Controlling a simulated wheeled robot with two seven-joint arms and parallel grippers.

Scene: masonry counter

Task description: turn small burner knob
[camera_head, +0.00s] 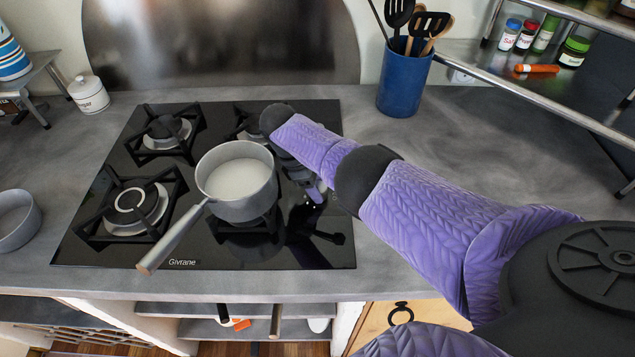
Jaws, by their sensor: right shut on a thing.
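The black glass hob (225,262) lies in the counter with several burners under black grates. My right arm reaches in from the right over the hob's right side. Its wrist bends down and partly hides my right gripper (314,203), which is low at the hob's right part, just right of the pot. The gripper is shut on the small burner knob, which is mostly hidden by the gripper and too dark to make out clearly. My left gripper is not in view.
A grey pot (236,207) with whitish contents stands on the front middle of the hob, its handle towards the front left. A blue utensil holder (404,84) stands at the back right. A white lidded jar (89,94) and grey bowl (17,220) are left. The right counter is clear.

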